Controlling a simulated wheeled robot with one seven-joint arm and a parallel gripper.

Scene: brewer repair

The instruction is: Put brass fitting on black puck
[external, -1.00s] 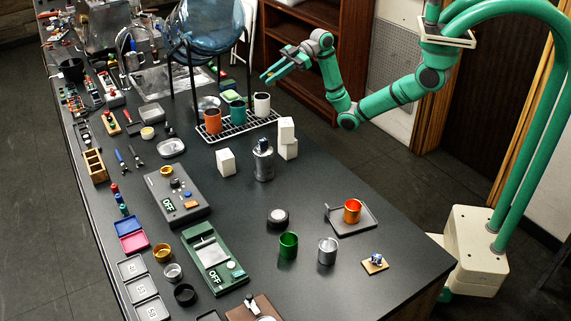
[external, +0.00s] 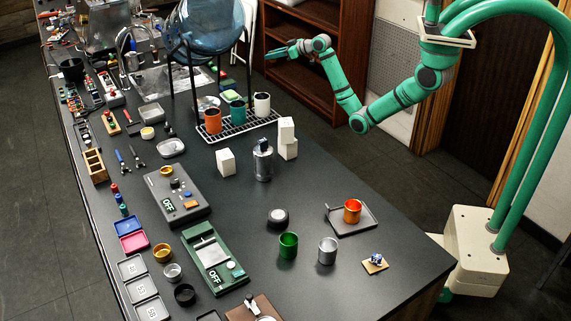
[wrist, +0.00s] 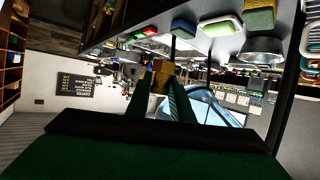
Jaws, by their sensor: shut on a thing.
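My gripper (external: 275,55) is raised beyond the far edge of the table, in front of the brown shelf. In the wrist view, my gripper's green fingers (wrist: 171,90) are shut on a small brass fitting (wrist: 163,75) at their tips. The fitting is too small to make out in the external view.
Near the puck stand a green cup (external: 288,246), a metal cup (external: 327,250) and an orange cup (external: 352,211) on a dark tray. A metal canister (external: 263,161) and white blocks (external: 287,137) stand farther back.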

